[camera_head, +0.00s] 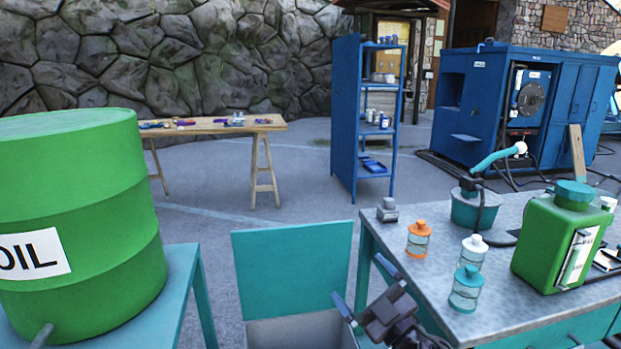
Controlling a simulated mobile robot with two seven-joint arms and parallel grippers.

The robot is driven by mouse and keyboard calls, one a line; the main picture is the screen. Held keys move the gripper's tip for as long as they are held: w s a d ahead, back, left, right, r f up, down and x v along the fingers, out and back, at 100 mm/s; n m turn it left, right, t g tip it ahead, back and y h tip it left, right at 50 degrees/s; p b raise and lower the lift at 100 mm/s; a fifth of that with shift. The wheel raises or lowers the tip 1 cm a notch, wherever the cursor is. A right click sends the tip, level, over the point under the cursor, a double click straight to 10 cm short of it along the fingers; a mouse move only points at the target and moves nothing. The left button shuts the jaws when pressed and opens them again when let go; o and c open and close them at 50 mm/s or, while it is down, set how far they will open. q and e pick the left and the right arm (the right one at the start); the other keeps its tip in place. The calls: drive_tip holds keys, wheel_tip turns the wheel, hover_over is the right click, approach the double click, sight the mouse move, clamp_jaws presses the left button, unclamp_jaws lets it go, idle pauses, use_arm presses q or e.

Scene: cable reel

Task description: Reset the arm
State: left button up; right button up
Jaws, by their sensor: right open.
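My right gripper (363,285) is at the bottom centre, in front of the left edge of the grey-topped workbench (400,275). Its two dark fingers are spread apart with nothing between them. It is near an open teal lid (292,268) that stands up from a pale box (300,332). The rest of my right arm is mostly cut off by the bottom edge. My left gripper is out of the picture.
The workbench holds a green canister (545,240), small jars (418,240) and a teal hand pump (475,205). A green oil drum (75,190) stands at left on a teal table. A blue shelf (345,120) and wooden table (205,127) stand behind open floor.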

drive_tip(key=s+d+f+m+h+p, duration=0.2)
drive_tip(key=s+d+f+m+h, duration=0.85)
drive_tip(key=d+f, duration=0.2)
use_arm(q)
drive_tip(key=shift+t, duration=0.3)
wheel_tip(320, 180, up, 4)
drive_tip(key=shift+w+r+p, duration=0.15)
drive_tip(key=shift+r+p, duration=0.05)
drive_tip(key=shift+p, duration=0.95)
use_arm(e)
drive_tip(key=s+d+f+m+g+h, duration=0.1)
drive_tip(key=s+d+f+g, duration=0.1)
drive_tip(key=s+f, duration=0.4)
drive_tip(key=s+d+f+m+g+h, duration=0.2)
drive_tip(key=s+f, duration=0.5)
drive_tip(key=s, duration=0.9)
drive_tip(key=d+g, duration=0.1)
drive_tip(key=g, duration=0.1)
drive_tip(key=shift+s+d+g, duration=0.2)
drive_tip(key=shift+s+g, duration=0.05)
drive_tip(key=shift+g, duration=0.15)
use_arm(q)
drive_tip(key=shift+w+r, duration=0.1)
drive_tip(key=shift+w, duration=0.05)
use_arm(e)
drive_tip(key=shift+m, duration=0.25)
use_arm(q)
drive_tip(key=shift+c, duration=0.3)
use_arm(e)
drive_tip(key=shift+c, duration=0.3)
